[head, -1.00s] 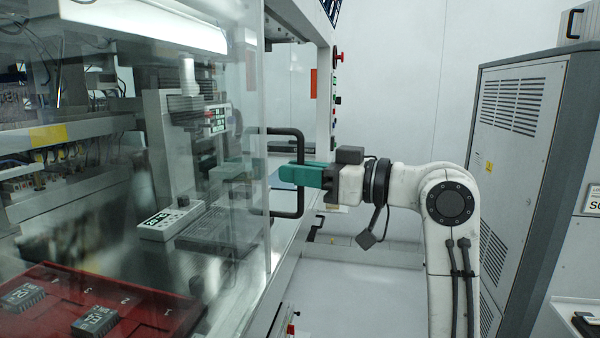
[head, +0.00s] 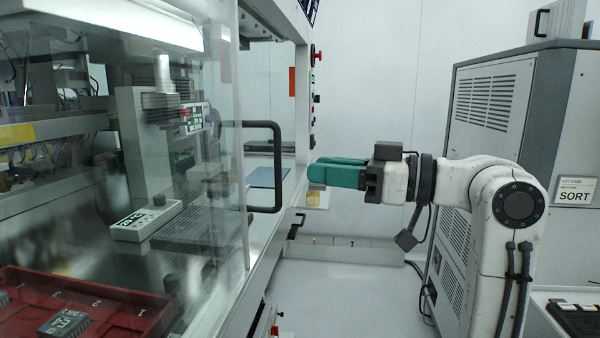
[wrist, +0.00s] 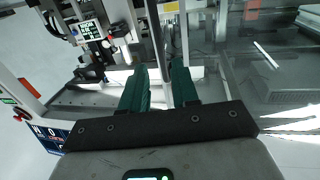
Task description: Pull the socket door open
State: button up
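The socket door is a clear panel (head: 205,70) with a black D-shaped handle (head: 279,165) on its right edge, in the head view. To the right of that edge is an unglazed gap in the machine front. My gripper (head: 314,167) has green fingers pointing left at the handle. It is right of the handle, apart from it and empty. In the wrist view, the fingers (wrist: 160,63) are spread, with a dark upright bar (wrist: 154,32) showing beyond and between them; it looks like the handle.
A red tray (head: 110,295) with chips lies behind the panel, lower left. A white control box (head: 147,220) stands inside the machine. The machine's post (head: 302,95) carries buttons. A grey cabinet (head: 485,130) stands behind my arm. The floor (head: 345,290) below my gripper is clear.

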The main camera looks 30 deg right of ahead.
jog(key=shift+v, duration=1.15)
notch_tip(320, 180, down, 33)
jog(key=s+a+m+g+h, duration=0.2)
jog(key=s+m+g+h, duration=0.1)
jog(key=m+h, duration=0.35)
jog(key=s+f+m+g+h, duration=0.2)
jog(key=s+f+g+h, duration=0.15)
jog(key=s+f, duration=0.85)
jog(key=s+d+f+g+h, duration=0.1)
jog(key=s+f+g, duration=0.1)
jog(key=s+f, duration=0.3)
jog(key=s+d+f+g+h, duration=0.1)
jog(key=s+f+g, duration=0.2)
jog(key=s, duration=0.7)
notch_tip(320, 180, down, 2)
jog(key=shift+f+g, duration=0.1)
jog(key=shift+g, duration=0.25)
